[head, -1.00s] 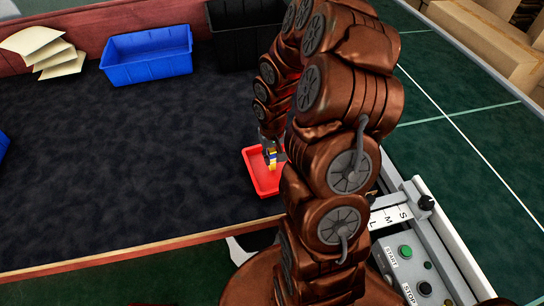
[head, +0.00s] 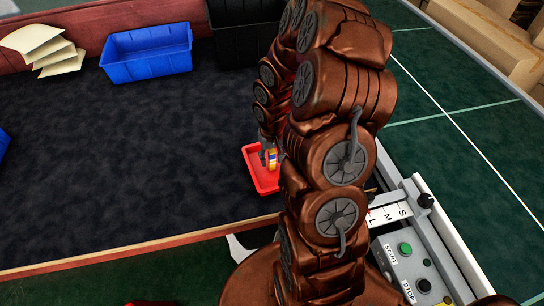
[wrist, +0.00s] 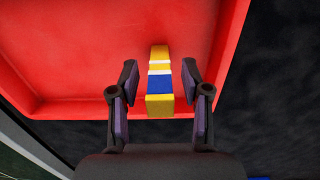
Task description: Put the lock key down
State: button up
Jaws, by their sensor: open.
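The lock key, as I take it, is a narrow piece striped yellow, white and blue (wrist: 159,82). It is at the red tray (wrist: 80,60) in the wrist view, between my gripper's fingers (wrist: 160,88). The fingers are open, with a gap on each side of the piece. In the head view the striped piece (head: 272,159) shows over the red tray (head: 256,176). My gripper (head: 266,146) is just above it and partly hidden by my arm. I cannot tell whether the piece's far end rests on the tray floor.
The dark table top (head: 130,160) is mostly clear left of the tray. A blue bin (head: 150,62) and a black bin (head: 240,45) stand at the back, beside stacked cream sheets (head: 45,48). A control panel with START and STOP buttons (head: 405,265) is at the right.

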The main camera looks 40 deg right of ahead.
jog(key=shift+r, duration=0.1)
notch_tip(320, 180, up, 11)
jog(key=b, duration=0.3)
jog(key=shift+r, duration=0.4)
jog(key=shift+a+r, duration=0.2)
jog(key=shift+r, duration=0.05)
jog(key=s+a+r+n+g, duration=0.1)
jog(key=s+a+r, duration=0.2)
jog(key=s+a, duration=0.5)
jog(key=s+a+r+n, duration=0.2)
jog(key=s+a+r, duration=0.2)
jog(key=s+a, duration=0.5)
jog(key=s, duration=0.6)
jog(key=shift+a+g, duration=0.3)
jog(key=shift+g, duration=0.1)
jog(key=shift+r, duration=0.1)
